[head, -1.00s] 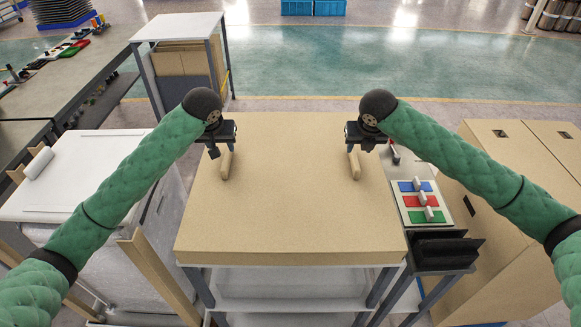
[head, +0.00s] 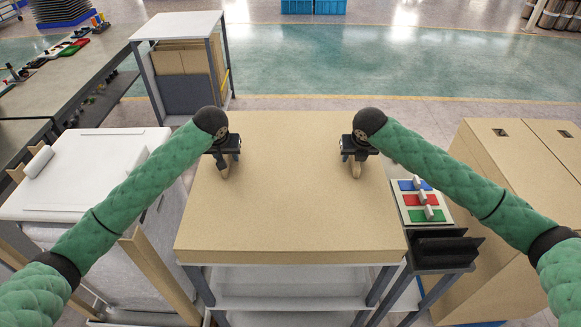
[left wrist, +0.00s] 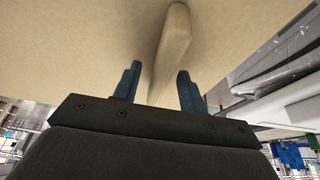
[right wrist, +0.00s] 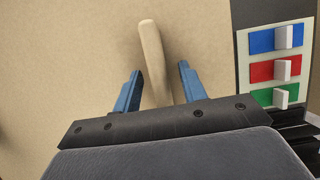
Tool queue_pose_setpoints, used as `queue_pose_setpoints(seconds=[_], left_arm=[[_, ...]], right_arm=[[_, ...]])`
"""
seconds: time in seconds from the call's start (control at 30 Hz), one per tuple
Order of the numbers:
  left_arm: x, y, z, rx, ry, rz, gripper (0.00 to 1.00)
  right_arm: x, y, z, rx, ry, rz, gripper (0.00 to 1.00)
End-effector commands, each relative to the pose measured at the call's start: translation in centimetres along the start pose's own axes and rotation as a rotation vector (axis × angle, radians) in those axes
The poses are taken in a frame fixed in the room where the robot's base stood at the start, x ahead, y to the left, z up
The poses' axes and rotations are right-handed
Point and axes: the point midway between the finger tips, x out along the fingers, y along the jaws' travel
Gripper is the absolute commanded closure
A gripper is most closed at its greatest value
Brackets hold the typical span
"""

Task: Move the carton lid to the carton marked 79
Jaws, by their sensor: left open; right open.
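The carton lid (head: 290,215) is a large flat tan board lying on a grey-legged cart in the middle of the head view. It has two upright bar handles, one near each side. My left gripper (head: 224,168) is open over the left handle, which shows between its fingers in the left wrist view (left wrist: 172,45). My right gripper (head: 356,168) is open over the right handle, which lies between its fingers in the right wrist view (right wrist: 153,55). Neither is closed on a handle. I see no number 79 on any carton.
Tall tan cartons (head: 500,190) stand at the right. A panel with blue, red and green switches (head: 422,203) and a black holder (head: 440,247) sit close to the lid's right edge. A white-topped cart (head: 85,165) stands at the left, and a shelf (head: 180,60) behind. Open floor lies beyond.

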Motion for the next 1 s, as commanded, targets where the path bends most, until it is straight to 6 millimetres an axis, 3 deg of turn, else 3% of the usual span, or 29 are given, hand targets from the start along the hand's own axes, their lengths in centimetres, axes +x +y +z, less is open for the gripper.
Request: queue_pose_setpoints(seconds=[0.23, 0.4, 0.47, 1.0], left_arm=[[0.02, 0.01, -0.01, 0.0, 0.0, 0.0, 0.58], [0.0, 0.0, -0.01, 0.0, 0.0, 0.0, 0.92], [0.0, 0.0, -0.01, 0.0, 0.0, 0.0, 1.0], [-0.65, -0.01, -0.31, 0.0, 0.001, 0.001, 1.0]], right_arm=[[0.03, 0.0, 0.0, 0.0, 0.0, 0.0, 0.58], [0.02, 0.0, -0.01, 0.0, 0.0, 0.0, 0.92], [0.02, 0.0, 0.0, 0.0, 0.0, 0.0, 1.0], [-0.62, -0.01, 0.27, 0.0, -0.001, 0.0, 1.0]])
